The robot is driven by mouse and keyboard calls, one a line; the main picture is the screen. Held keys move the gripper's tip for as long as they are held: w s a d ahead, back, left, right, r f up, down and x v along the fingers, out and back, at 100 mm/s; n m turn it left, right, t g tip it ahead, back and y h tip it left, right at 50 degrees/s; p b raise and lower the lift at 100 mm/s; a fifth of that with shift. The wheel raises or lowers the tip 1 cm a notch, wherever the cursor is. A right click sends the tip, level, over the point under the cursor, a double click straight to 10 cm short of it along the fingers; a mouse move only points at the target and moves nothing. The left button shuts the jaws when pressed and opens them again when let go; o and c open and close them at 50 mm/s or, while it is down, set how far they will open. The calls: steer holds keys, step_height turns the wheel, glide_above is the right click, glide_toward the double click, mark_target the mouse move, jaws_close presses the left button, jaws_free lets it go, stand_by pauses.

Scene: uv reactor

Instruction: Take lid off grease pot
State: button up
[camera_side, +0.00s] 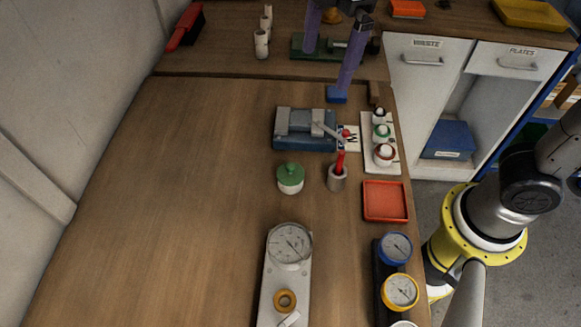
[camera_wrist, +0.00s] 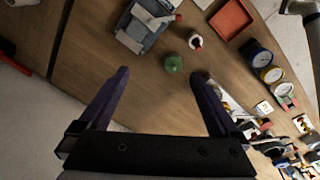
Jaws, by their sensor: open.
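The grease pot (camera_side: 290,185) is a small white pot with a green knobbed lid (camera_side: 290,171), upright on the wooden table in the side view. The lid sits on the pot. In the wrist view the green lid (camera_wrist: 173,63) shows beyond the fingertips, between their lines and nearer the right one; the pot body is mostly hidden beneath it. My gripper (camera_side: 321,73) has two purple fingers and shows at the top of the side view, apart from the pot. In the wrist view my gripper (camera_wrist: 162,74) is open, with nothing between its fingers.
A blue-grey vise-like device (camera_side: 305,128) stands behind the pot. A grey cup with a red-handled tool (camera_side: 338,180) is close on its right. A red tray (camera_side: 385,201) lies farther right, and a dial gauge (camera_side: 290,245) stands in front. The table left of the pot is clear.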

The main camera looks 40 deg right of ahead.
steer(key=n+g, duration=0.1)
steer(key=n, duration=0.1)
glide_above(292, 164)
step_height(292, 164, down, 5)
steer(key=shift+h, duration=0.3)
step_height(292, 164, down, 14)
steer(key=shift+r, duration=0.2)
steer(key=c, duration=1.4)
steer(key=shift+r, duration=0.1)
